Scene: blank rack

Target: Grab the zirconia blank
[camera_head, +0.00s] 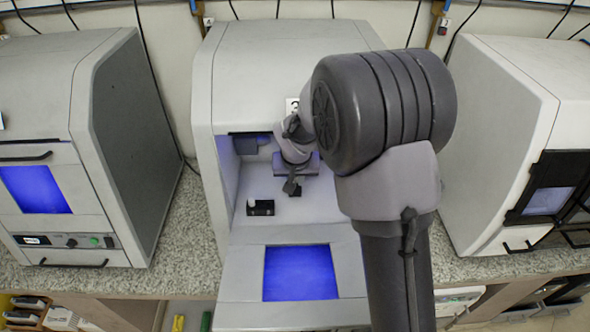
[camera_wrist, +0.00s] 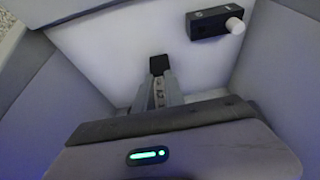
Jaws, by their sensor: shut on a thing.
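My gripper (camera_head: 294,189) reaches through the open front of the middle machine (camera_head: 225,105) and points down inside its white chamber. In the wrist view its two grey fingers (camera_wrist: 160,80) come together at a small black piece (camera_wrist: 159,64), and they are shut on it. I cannot tell what this piece is, and nothing white shows between the fingers. A black block (camera_head: 260,208) with a white cylinder (camera_head: 252,200) at one end is to the left of my gripper in the head view. I cannot tell whether this cylinder is the zirconia blank. The block (camera_wrist: 208,24) is apart from my fingers.
The chamber walls stand close around my gripper. The machine's door (camera_head: 262,312), with a blue window, is folded down in front. More machines stand at the left (camera_head: 40,95) and right (camera_head: 490,110) on the speckled counter (camera_head: 180,245). The chamber floor near the block is clear.

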